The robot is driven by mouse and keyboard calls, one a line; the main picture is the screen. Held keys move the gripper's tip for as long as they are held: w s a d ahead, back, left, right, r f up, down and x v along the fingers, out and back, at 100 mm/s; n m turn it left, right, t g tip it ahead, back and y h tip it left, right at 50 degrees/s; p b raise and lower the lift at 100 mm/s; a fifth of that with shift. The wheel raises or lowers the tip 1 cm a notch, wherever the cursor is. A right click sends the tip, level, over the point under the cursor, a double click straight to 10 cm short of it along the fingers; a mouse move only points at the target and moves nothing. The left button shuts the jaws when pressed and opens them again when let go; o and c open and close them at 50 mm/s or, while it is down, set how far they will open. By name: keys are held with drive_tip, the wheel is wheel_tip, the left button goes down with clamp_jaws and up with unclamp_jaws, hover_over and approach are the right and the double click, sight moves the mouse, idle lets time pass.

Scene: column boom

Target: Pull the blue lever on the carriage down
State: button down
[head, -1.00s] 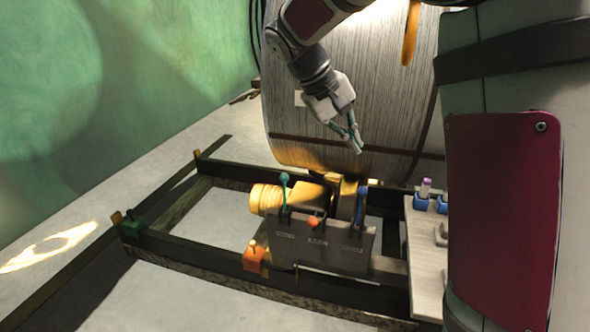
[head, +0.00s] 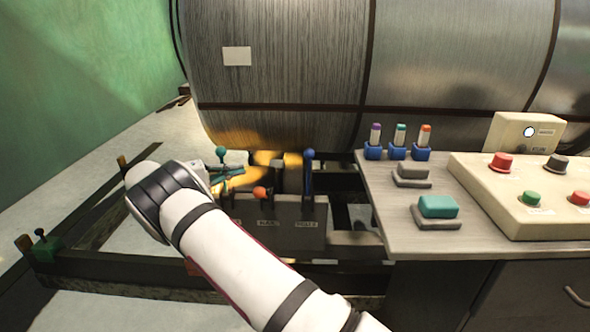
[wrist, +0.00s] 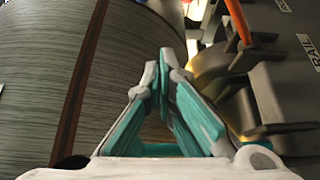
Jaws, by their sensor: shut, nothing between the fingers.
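The blue lever (head: 309,172) stands upright at the right end of the dark carriage block (head: 298,230) in the head view. The blue lever does not show in the wrist view. My gripper (head: 236,173), with teal fingers, is at the block's left end, beside the green lever (head: 221,152) and to the left of the blue lever. In the wrist view my gripper (wrist: 166,62) has its fingertips together with nothing between them. Whether it touches the green lever I cannot tell.
An orange-knobbed lever (head: 260,192) lies between the green and blue levers; its orange shaft (wrist: 238,22) shows in the wrist view. A large drum (head: 285,70) rises behind. A table (head: 385,225) with a button box (head: 480,185) stands to the right.

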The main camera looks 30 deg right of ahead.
sight(308, 176)
drive_tip(key=shift+w+f, duration=0.1)
idle(0.3)
drive_tip(key=s+d+b, duration=0.2)
drive_tip(key=d, duration=0.7)
drive_tip(key=s+d+b, duration=0.2)
drive_tip(key=s+d, duration=0.1)
drive_tip(key=d, duration=0.6)
drive_tip(key=shift+d, duration=0.15)
drive_tip(key=shift+s+a, duration=0.45)
drive_tip(key=shift+s, duration=0.2)
